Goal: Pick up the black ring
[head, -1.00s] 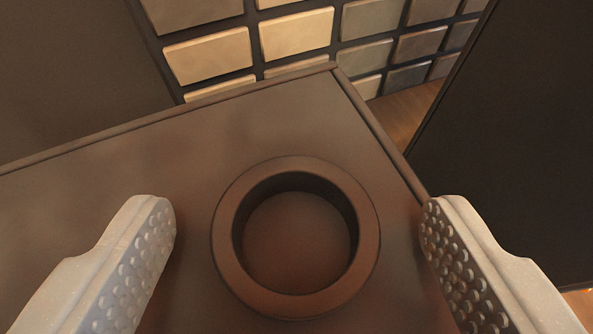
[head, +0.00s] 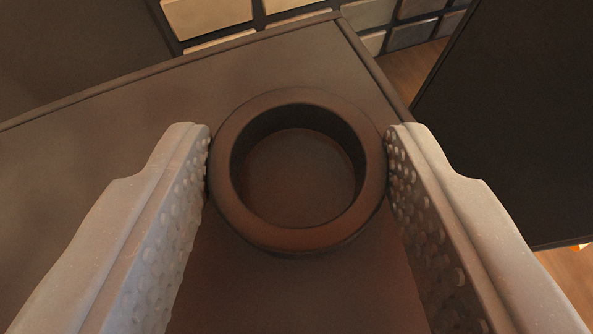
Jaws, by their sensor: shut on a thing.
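The black ring (head: 234,214) looks dark brown in this light, with a wide round opening. It is near the middle of the head view, at or just above the dark flat top (head: 120,180); I cannot tell whether it still touches the surface. My gripper (head: 298,165) is shut on the ring, with one studded grey finger against its left outer side and the other against its right. The surface shows through the ring's opening. The ring's lower edge is partly in shadow.
The dark top has a raised edge along the back and a corner (head: 338,18) behind the ring. Pale blocks or drawers (head: 205,15) stand beyond it. A dark upright panel (head: 515,130) is at the right, with wooden floor (head: 415,70) between. The top is clear left of the ring.

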